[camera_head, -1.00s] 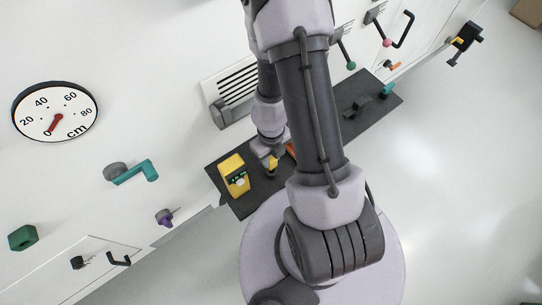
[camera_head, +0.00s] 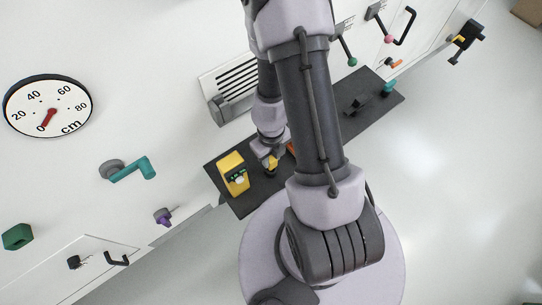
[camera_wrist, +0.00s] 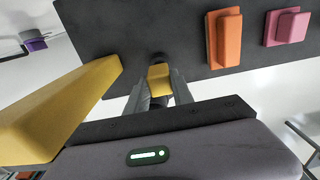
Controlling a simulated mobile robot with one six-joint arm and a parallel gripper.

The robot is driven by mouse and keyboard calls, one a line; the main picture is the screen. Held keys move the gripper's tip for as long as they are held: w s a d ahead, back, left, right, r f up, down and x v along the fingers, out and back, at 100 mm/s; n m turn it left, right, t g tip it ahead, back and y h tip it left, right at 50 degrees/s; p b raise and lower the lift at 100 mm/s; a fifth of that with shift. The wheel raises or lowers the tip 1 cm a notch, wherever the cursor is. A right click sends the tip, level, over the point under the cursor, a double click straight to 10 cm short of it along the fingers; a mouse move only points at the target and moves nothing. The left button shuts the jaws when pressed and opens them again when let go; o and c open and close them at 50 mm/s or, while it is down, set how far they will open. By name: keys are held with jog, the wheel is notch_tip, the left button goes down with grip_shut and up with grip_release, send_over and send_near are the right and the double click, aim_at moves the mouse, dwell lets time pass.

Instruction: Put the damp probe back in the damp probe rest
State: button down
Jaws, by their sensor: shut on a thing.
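My gripper (camera_wrist: 158,92) is shut on the damp probe (camera_wrist: 160,78), a small yellow block with dark parts, held between the two grey fingers. In the wrist view the probe is over the dark shelf (camera_wrist: 125,22). A dark rounded shape (camera_wrist: 158,58) shows just beyond the probe; I cannot tell whether it is the damp probe rest or part of the probe. In the head view the yellow probe (camera_head: 272,161) shows low over the shelf, right of a yellow meter (camera_head: 233,173) with a small display. Whether the probe touches the shelf is unclear.
The yellow meter stands close on the gripper's left in the wrist view. An orange block (camera_wrist: 224,38) and a pink block (camera_wrist: 287,27) sit on the shelf to the right. A vent (camera_head: 229,88) and a teal handle (camera_head: 132,169) are on the wall.

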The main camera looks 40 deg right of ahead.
jog(key=shift+f+b, duration=1.35)
jog(key=shift+f, duration=0.1)
jog(key=c, duration=1)
grip_release()
